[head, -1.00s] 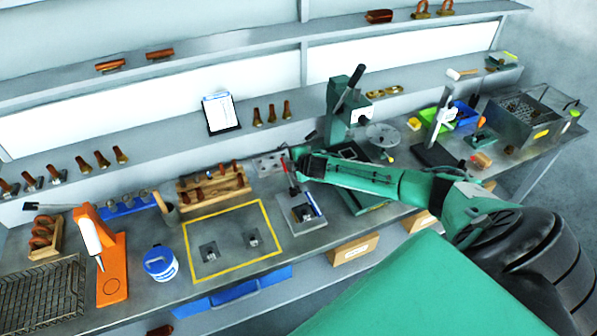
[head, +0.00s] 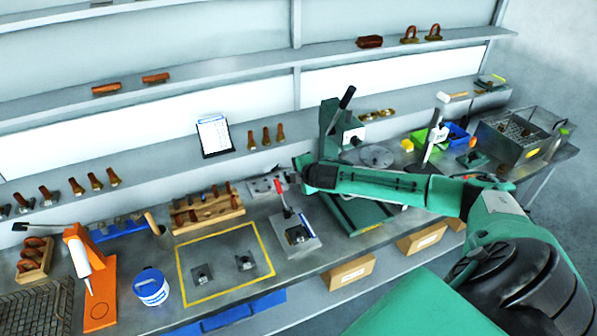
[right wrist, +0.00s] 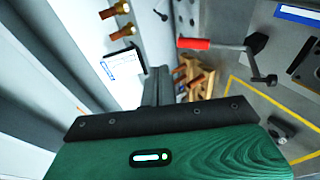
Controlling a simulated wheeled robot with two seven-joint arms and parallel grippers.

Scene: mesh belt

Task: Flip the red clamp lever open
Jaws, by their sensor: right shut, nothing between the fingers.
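The red clamp lever (head: 283,197) stands up from a small metal clamp fixture (head: 310,243) on the bench. In the right wrist view the red handle (right wrist: 195,43) sits on a metal arm and points left. My right gripper (head: 285,178) is shut and empty, close to the top of the red handle in the head view. In the right wrist view its dark fingers (right wrist: 158,88) lie below and left of the handle, with a visible gap. My left gripper is not in view.
A green press (head: 335,135) stands behind my right arm. A wooden tool rack (head: 208,213) and a yellow-outlined area (head: 222,290) with two small metal blocks lie left of the fixture. An orange stand (head: 98,310) and a white-blue tub (head: 151,288) are further left.

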